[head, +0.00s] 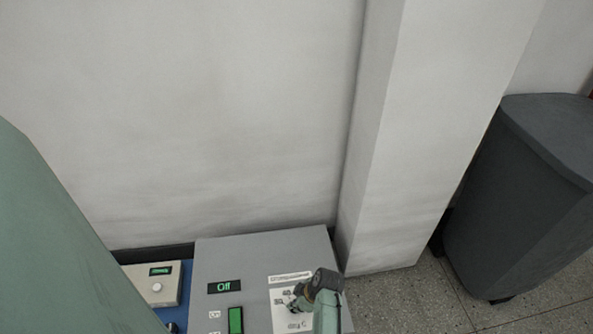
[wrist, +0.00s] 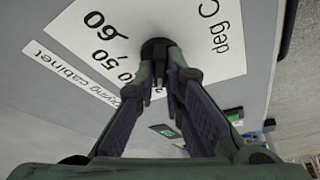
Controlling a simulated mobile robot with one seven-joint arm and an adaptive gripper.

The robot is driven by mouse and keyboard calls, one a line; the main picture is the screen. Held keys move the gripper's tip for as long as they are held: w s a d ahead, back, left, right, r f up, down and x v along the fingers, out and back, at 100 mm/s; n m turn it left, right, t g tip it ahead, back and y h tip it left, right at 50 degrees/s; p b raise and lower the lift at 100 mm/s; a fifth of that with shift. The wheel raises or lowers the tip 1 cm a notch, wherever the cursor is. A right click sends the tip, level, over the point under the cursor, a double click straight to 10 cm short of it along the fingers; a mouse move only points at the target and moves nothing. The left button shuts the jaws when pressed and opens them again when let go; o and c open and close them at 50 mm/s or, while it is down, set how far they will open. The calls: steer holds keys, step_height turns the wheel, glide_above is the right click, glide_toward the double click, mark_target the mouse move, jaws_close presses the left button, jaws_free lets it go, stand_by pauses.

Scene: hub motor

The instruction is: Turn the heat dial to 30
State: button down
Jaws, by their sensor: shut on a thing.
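The heat dial (wrist: 155,46) is a round black knob on a white scale label (wrist: 190,25) in the wrist view. The label is printed with "50, 60" and "deg C"; the other numbers are cut off or hidden. My gripper (wrist: 160,78) is shut on the dial, its two fingertips close together at the knob. In the head view my gripper (head: 297,301) is over the label on the top of the grey drying cabinet (head: 255,255). There it hides the dial, so its pointer cannot be read.
The cabinet has a display (head: 224,287) reading "Off" and a green switch (head: 236,320). A beige box with a small display (head: 157,287) sits to its left. A wall and pillar (head: 400,150) stand behind, and a dark bin (head: 530,200) stands at the right.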

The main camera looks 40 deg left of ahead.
steer(key=c, duration=1.7)
jaws_free()
steer(key=v, duration=1.2)
steer(key=shift+a, duration=0.1)
